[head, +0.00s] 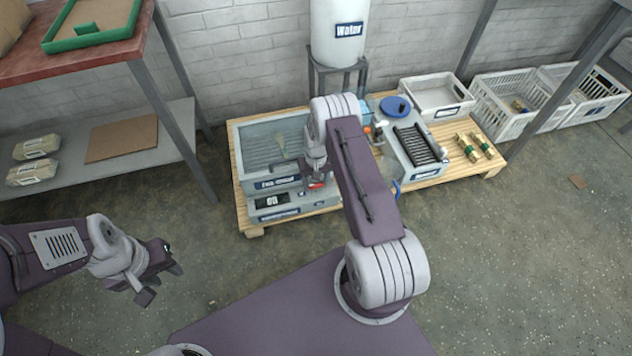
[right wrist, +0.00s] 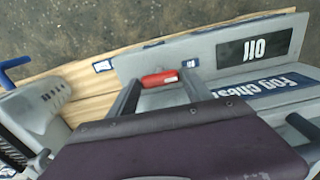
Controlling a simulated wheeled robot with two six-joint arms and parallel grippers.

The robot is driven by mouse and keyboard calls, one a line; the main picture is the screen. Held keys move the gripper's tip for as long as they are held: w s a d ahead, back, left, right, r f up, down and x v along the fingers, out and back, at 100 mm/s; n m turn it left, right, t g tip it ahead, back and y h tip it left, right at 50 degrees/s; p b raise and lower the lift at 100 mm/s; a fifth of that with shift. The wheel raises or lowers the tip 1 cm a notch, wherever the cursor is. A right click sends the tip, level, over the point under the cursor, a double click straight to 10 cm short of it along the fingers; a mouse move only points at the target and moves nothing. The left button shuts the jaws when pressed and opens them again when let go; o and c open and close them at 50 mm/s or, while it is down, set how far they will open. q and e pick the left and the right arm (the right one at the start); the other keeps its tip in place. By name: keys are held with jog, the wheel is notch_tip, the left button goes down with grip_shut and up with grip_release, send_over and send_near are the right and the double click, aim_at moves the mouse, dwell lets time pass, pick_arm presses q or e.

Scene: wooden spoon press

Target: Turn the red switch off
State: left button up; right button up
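The red switch (right wrist: 160,79) is a small red handle on the front of the grey fog chest (right wrist: 215,65), left of a black display with white letters (right wrist: 254,47). In the head view the switch (head: 316,185) shows just below my right gripper (head: 316,175). In the right wrist view my right gripper (right wrist: 160,84) is open, one finger on each side of the switch; I cannot tell whether they touch it. My left gripper (head: 160,281) is open and empty above the floor at left.
The fog chest stands on a wooden pallet (head: 243,208) beside a grey machine with a black roller rack (head: 418,145). A water tank (head: 338,30) stands behind. White crates (head: 500,105) are at right, a shelf (head: 155,150) at left.

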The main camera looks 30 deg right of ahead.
aim_at(316, 184)
jog(key=shift+o, duration=1.1)
notch_tip(316, 184, up, 9)
jog(key=p, duration=0.5)
jog(key=shift+p, duration=0.3)
